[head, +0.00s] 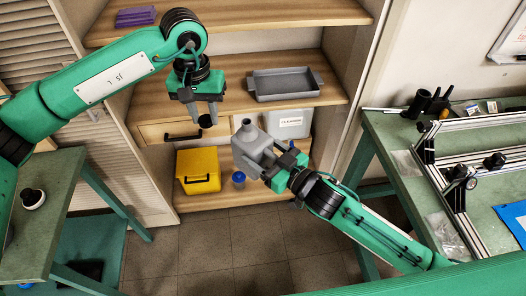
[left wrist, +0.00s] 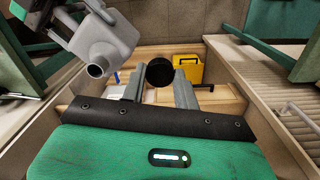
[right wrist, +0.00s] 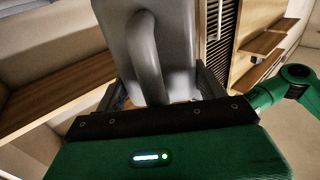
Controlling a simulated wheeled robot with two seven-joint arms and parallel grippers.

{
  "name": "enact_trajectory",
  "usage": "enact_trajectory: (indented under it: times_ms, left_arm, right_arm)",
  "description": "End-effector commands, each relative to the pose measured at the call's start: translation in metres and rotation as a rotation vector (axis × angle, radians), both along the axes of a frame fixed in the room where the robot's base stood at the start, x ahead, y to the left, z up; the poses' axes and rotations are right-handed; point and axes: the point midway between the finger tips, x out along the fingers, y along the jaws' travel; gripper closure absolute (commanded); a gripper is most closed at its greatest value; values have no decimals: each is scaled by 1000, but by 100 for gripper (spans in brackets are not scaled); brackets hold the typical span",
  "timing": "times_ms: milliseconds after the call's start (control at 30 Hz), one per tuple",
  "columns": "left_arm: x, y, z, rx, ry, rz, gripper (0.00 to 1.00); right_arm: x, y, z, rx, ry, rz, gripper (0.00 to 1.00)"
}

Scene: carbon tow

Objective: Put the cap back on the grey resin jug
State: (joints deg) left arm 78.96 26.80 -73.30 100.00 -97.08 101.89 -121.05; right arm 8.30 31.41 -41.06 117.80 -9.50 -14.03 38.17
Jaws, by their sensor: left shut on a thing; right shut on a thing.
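The grey resin jug (head: 255,146) is held in the air, a little tilted, with its open neck (head: 246,123) facing up in the head view. My right gripper (head: 279,166) is shut on the jug; the right wrist view shows its grey handle (right wrist: 148,60) between the fingers. My left gripper (head: 206,115) is shut on the black cap (head: 205,121), which hangs at the fingertips. The cap (left wrist: 159,72) also shows between the fingers in the left wrist view, apart from the jug's bare spout (left wrist: 96,70). The cap is left of the neck in the head view.
A shelf unit behind holds a grey tray (head: 285,84), a yellow case (head: 198,170), a white bin (head: 288,122) and a blue-capped container (head: 239,178). Green tables stand at left (head: 50,180) and right (head: 400,135). The right one carries aluminium rails (head: 455,185).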

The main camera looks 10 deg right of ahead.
Motion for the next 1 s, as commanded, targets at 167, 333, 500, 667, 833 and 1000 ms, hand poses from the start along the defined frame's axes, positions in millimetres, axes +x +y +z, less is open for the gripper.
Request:
enact_trajectory:
  times_ms: [167, 333, 500, 667, 833, 1000]
  left_arm:
    - [7, -52, 28, 6, -3, -77, 90]
    - [7, -82, 44, 15, -3, -122, 90]
    - [7, -93, 50, 20, -3, -140, 90]
    - [7, -94, 50, 20, -3, -141, 90]
    - [7, -94, 50, 20, -3, -141, 90]
    - [7, -94, 46, 20, -2, -140, 90]
  right_arm:
    - [0, 0, 2, 2, -4, 1, 75]
    - [0, 0, 2, 2, -4, 1, 75]
    - [0, 0, 2, 2, -4, 1, 75]
    - [0, 0, 2, 2, -4, 1, 75]
    - [0, 0, 2, 2, -4, 1, 75]
    - [0, 0, 2, 2, -4, 1, 75]
